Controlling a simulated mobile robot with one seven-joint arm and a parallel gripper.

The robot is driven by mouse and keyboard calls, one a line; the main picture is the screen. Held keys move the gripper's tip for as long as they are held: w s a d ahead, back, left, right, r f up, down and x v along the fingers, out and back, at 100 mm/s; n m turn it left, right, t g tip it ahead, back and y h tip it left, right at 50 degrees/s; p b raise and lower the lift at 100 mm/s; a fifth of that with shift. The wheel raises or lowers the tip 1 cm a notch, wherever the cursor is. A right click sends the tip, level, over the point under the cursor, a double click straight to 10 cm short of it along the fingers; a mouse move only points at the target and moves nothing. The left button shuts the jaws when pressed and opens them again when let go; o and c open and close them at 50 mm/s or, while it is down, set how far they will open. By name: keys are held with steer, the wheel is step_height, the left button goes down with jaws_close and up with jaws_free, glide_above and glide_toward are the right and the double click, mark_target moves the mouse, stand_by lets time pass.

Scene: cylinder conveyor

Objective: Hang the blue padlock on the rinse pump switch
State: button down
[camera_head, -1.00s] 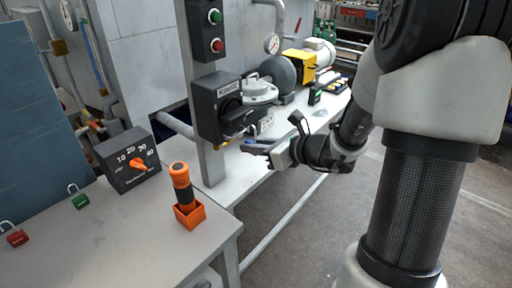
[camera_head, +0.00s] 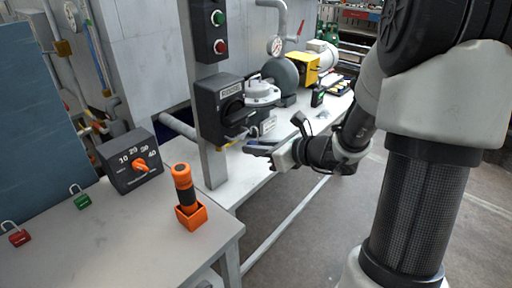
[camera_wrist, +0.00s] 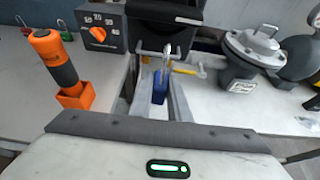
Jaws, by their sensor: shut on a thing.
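The blue padlock (camera_wrist: 160,88) is upright between the fingers of my gripper (camera_wrist: 158,98) in the wrist view, its metal shackle pointing up toward the switch. My gripper is shut on it. In the head view my gripper (camera_head: 258,147) is just below and right of the rinse switch (camera_head: 209,98), a dark box with a label and a black rotary handle on a grey post. The switch's dark underside (camera_wrist: 165,12) fills the top middle of the wrist view. The shackle appears close to it; I cannot tell whether it is through the switch or touching it.
A dial box (camera_head: 131,172) with an orange knob, an orange holder (camera_head: 190,215) with an orange-black tool, a green padlock (camera_head: 82,201) and a red padlock (camera_head: 19,238) are on the left table. A grey-white valve-like unit (camera_head: 262,92) stands right beside the switch.

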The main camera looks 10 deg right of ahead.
mark_target(248, 142)
steer(key=shift+w+a, duration=0.2)
steer(key=shift+w, duration=0.05)
steer(key=shift+w+a+b, duration=0.25)
steer(key=shift+w+a, duration=0.25)
steer(key=shift+w, duration=0.2)
steer(key=shift+w+a+b, duration=0.2)
steer(key=shift+w+a, duration=0.3)
steer(key=shift+w, duration=0.15)
steer(key=shift+r, duration=0.1)
stand_by(0.6)
steer(key=shift+f+b, duration=1.45)
steer(key=shift+f, duration=0.1)
steer(key=c, duration=1.6)
jaws_free()
